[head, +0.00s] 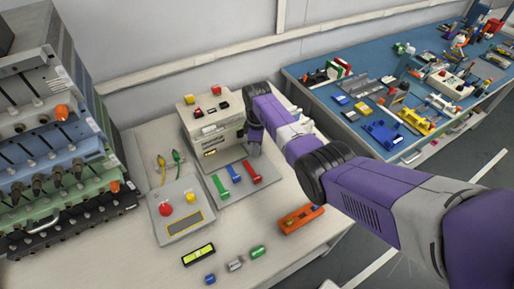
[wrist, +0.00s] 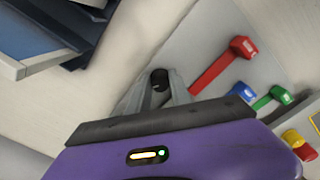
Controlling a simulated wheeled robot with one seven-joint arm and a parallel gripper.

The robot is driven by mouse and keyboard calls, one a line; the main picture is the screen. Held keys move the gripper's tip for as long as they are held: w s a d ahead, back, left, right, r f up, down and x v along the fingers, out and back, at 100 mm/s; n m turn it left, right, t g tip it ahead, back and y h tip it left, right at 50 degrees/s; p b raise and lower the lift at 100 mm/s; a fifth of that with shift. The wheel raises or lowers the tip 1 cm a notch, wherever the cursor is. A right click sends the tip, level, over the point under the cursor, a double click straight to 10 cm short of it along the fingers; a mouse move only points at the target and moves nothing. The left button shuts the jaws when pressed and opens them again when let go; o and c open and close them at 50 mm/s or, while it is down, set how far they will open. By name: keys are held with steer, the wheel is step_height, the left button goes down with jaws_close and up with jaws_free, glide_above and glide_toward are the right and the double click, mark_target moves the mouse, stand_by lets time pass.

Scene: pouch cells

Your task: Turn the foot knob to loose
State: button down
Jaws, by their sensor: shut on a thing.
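The foot knob (wrist: 160,77) is a small dark round knob in the wrist view, between the tips of my gripper (wrist: 160,92). The grey fingers are shut on it. A pale strip of the fixture lies around it. In the head view my gripper (head: 254,146) points down at the right side of the pale box-shaped fixture (head: 208,125), and the knob is hidden there behind my fingers and wrist. Which way the knob is turned cannot be told.
A grey plate (head: 212,203) in front of the fixture carries green (head: 221,187), blue (head: 234,173) and red (head: 248,171) levers. A control box (head: 180,225) with a red button stands to the left. An orange tool (head: 301,219) lies to the right.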

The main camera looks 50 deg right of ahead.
steer(key=shift+n, duration=1.3)
steer(key=c, duration=1.2)
jaws_free()
steer(key=shift+o, duration=0.2)
steer(key=shift+r, duration=3.9)
